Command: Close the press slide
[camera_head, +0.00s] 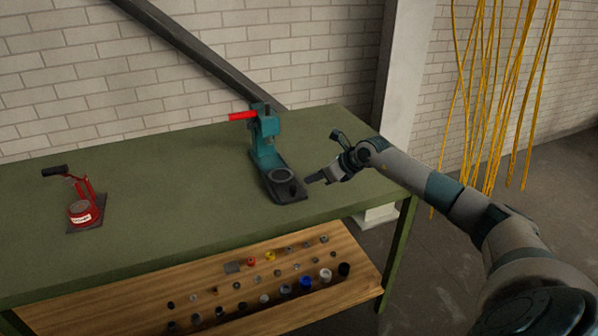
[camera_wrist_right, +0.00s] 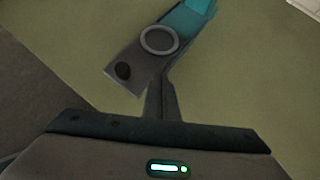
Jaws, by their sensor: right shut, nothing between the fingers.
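The teal press (camera_head: 265,140) with a red lever handle (camera_head: 242,116) stands on the green table. Its dark slide (camera_head: 290,193) sticks out of the base toward the table's front edge, with a round ring plate and a black knob on it. The slide also shows in the right wrist view (camera_wrist_right: 138,66), with the black knob at its near end. My right gripper (camera_head: 310,180) is shut and empty, just right of the slide's knob end. In the wrist view its fingertips (camera_wrist_right: 162,78) look close beside the slide; I cannot tell whether they touch. My left gripper is not in view.
A red press tool (camera_head: 82,207) with a black handle stands at the table's left. The green table top (camera_head: 180,180) between the two is clear. A wooden shelf (camera_head: 350,290) below holds several small parts. Yellow cables (camera_head: 490,90) hang at the right.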

